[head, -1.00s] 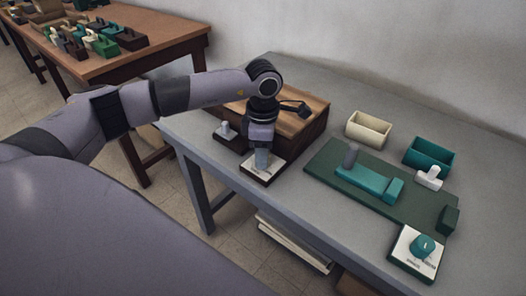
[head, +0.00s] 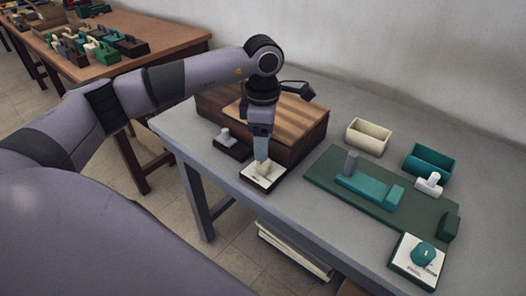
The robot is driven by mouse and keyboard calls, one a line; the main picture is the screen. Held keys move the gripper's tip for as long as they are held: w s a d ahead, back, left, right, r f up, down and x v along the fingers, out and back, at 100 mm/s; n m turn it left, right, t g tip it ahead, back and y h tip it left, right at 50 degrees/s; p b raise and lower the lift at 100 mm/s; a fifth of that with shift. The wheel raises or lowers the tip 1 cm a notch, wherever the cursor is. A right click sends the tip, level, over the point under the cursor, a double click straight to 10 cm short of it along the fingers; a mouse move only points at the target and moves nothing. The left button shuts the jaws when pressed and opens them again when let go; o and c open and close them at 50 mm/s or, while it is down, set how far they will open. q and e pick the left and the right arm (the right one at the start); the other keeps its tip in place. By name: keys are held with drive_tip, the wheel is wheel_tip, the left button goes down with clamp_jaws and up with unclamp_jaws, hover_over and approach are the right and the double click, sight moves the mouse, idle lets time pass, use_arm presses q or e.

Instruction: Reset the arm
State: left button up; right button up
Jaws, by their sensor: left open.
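My left arm comes in from the left and its left gripper (head: 262,157) points down at the table's left side. The gripper is open. Just below its fingertips, a small cream piece (head: 262,168) sits on a white-topped dark pad (head: 254,181). The fingertips overlap the top of the piece in this view, so I cannot tell whether they touch it. My right gripper is not in view.
A wooden box (head: 309,137) stands right behind the gripper, with a dark base bearing a grey knob (head: 224,134) to its left. A green board (head: 410,214) with a teal piece (head: 365,192), cream bin (head: 368,136), teal bin (head: 429,164) and teal-knobbed pad (head: 405,262) lie right.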

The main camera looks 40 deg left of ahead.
use_arm(q)
drive_tip(key=shift+r, duration=0.6)
